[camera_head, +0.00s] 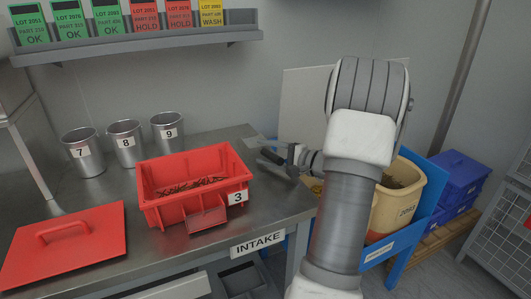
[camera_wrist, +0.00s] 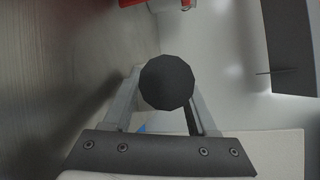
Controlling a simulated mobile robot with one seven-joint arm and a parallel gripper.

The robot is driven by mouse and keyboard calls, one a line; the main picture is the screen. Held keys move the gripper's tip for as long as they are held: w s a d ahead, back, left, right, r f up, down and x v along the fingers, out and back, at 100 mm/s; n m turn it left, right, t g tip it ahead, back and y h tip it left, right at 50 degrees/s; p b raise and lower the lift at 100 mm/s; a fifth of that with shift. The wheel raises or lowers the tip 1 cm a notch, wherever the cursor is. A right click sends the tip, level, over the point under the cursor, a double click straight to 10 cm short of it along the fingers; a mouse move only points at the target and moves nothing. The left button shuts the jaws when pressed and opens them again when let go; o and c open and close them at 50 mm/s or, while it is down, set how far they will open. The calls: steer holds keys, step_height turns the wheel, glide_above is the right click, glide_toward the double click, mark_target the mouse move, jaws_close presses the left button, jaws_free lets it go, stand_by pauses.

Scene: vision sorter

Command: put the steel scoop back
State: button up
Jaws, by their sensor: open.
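My gripper (camera_head: 274,158) is at the right end of the steel table, beside the red bin. In the wrist view its two fingers stand apart, one on each side of a dark round end (camera_wrist: 167,85). This looks like the end of the steel scoop's handle, seen end-on; I cannot tell whether the fingers touch it. The scoop's steel part cannot be made out for certain in either view. The red bin marked 3 (camera_head: 165,214) stands open on the table, with thin brownish pieces inside.
Steel cups 7 (camera_head: 88,163), 8 (camera_head: 129,156) and 9 (camera_head: 170,142) stand behind the bin. A red lid (camera_head: 65,258) lies at front left. A cream tub (camera_head: 405,204) in a blue stand is right of my arm. A card shelf (camera_head: 140,47) hangs above.

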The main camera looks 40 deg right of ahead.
steer(key=p+v, duration=0.2)
steer(key=v, duration=1)
steer(key=shift+r, duration=0.1)
